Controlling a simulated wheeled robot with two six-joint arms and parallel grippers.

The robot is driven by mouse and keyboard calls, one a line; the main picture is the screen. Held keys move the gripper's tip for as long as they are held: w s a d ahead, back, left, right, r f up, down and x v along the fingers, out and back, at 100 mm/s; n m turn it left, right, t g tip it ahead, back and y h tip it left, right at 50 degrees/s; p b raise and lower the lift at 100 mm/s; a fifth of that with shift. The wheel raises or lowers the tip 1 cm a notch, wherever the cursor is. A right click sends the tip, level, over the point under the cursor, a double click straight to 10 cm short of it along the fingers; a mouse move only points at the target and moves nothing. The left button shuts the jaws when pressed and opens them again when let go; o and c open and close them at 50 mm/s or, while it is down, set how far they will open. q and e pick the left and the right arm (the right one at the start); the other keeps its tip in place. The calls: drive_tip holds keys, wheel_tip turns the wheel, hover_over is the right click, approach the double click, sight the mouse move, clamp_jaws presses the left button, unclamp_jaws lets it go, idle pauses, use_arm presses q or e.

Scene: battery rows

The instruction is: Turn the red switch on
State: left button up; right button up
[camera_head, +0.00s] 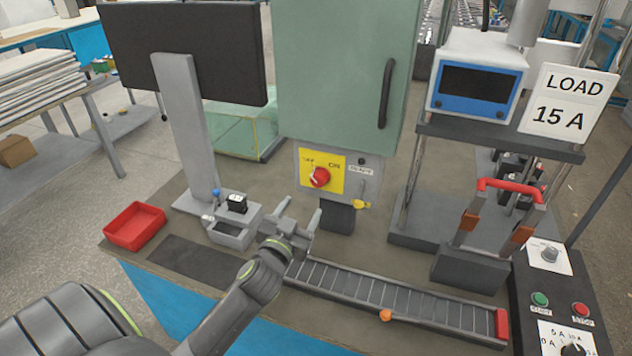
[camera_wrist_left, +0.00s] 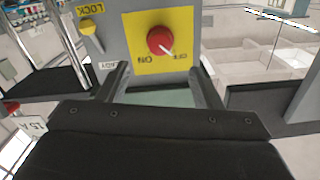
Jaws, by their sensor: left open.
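The red switch (camera_head: 319,178) is a round knob on a yellow plate (camera_head: 336,188) low on the green cabinet's grey front. The plate has an OFF label on its left and an ON label on its right. In the left wrist view, turned upside down, the knob (camera_wrist_left: 160,40) has a white mark pointing toward the OFF label. My left gripper (camera_head: 299,212) is open and empty, below and in front of the plate, apart from the knob. Its fingers also show in the left wrist view (camera_wrist_left: 160,82), on either side below the plate. My right gripper is not in view.
A yellow lock piece (camera_head: 361,204) hangs right of the plate, above a dark block (camera_head: 338,217). A grey slotted rail (camera_head: 390,303) lies in front. A small grey fixture (camera_head: 234,228) and red tray (camera_head: 135,226) stand left. A red-handled device (camera_head: 510,190) stands right.

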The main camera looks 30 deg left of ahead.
sight(316, 183)
use_arm(q)
drive_tip(key=p+x, duration=0.1)
drive_tip(key=x, duration=1)
drive_tip(key=shift+s, duration=0.1)
drive_tip(key=shift+c, duration=0.2)
drive_tip(key=c, duration=0.9)
